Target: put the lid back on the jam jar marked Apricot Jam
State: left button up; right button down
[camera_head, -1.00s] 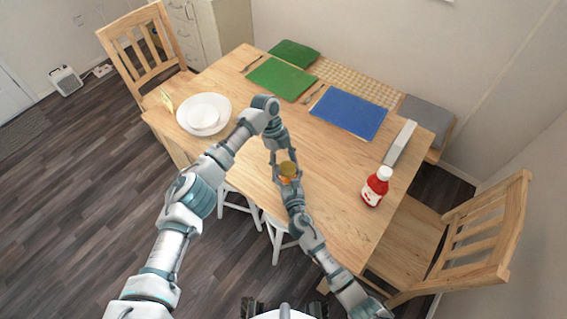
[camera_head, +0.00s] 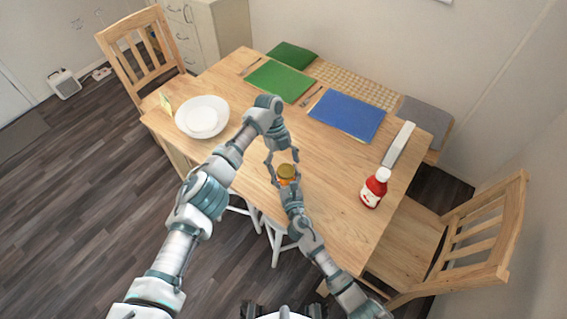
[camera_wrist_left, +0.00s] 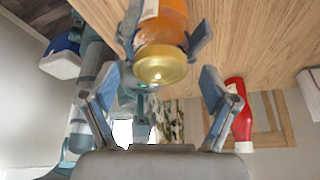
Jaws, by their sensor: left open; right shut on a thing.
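The jam jar (camera_head: 286,180) has orange contents and a gold lid (camera_head: 287,170) sitting on its mouth. In the left wrist view the jar (camera_wrist_left: 168,25) shows close up with the lid (camera_wrist_left: 160,66) facing the camera. Only an edge of its white label shows and no writing can be read. My right gripper (camera_head: 288,187) is shut around the jar's body, seen also in the left wrist view (camera_wrist_left: 165,38). My left gripper (camera_head: 282,158) is open and empty just above the lid; its fingers (camera_wrist_left: 155,88) stand apart from the lid on both sides.
A red bottle with a white cap (camera_head: 374,188) stands to the right on the wooden table (camera_head: 240,150). White dishes (camera_head: 202,117) are at the left. A green mat (camera_head: 279,81) and a blue mat (camera_head: 347,116) lie at the back. Chairs stand around the table.

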pick_arm(q)
jog(key=shift+r, duration=2.2)
jog(key=shift+c, duration=0.3)
